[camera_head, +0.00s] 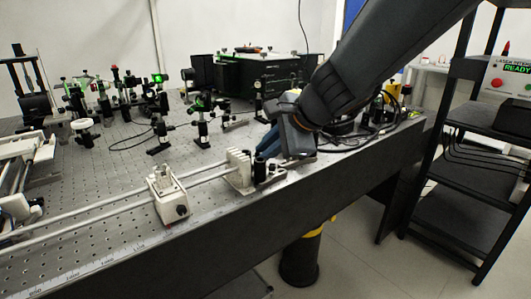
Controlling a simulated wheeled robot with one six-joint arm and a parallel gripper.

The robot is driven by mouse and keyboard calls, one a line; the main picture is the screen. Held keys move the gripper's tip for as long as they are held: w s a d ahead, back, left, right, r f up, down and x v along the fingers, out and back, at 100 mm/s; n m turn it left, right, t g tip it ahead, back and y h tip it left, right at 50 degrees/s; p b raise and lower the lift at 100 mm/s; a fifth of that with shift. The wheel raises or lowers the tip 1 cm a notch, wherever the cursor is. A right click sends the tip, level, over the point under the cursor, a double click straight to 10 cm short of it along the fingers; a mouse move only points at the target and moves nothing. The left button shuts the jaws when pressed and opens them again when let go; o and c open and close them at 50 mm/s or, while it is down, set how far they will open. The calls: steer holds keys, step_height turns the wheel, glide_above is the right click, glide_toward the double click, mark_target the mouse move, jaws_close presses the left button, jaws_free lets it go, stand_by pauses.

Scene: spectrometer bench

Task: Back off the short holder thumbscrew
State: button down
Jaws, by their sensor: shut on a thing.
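My gripper (264,152), with blue fingers, reaches down from the upper right to the front edge of the optical bench (105,212). Its fingertips are low beside a short dark post holder (260,170), close to the white rail-end block (239,168). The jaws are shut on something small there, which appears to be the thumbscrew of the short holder. The thumbscrew itself is hidden by the fingers, so its turn and depth cannot be told.
Two white rails (212,173) run left from the block through a white carriage (168,196). Several dark optic mounts (201,128) stand behind, with a black box (255,75) at the back. Loose black cables lie right of my gripper. A black shelf cart (460,205) stands at right.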

steer(key=c, duration=1.7)
jaws_free()
steer(key=shift+c, duration=0.2)
steer(key=g+p, duration=0.1)
steer(key=p, duration=0.4)
steer(key=shift+r, duration=0.25)
steer(key=g+p, duration=0.1)
steer(key=p, duration=0.5)
steer(key=w+m+g+p, duration=0.1)
steer(key=g+p, duration=0.1)
steer(key=p, duration=0.5)
steer(key=shift+r+g+h, duration=0.2)
steer(key=shift+g+h, duration=0.1)
steer(key=shift+h, duration=0.1)
steer(key=shift+p, duration=0.55)
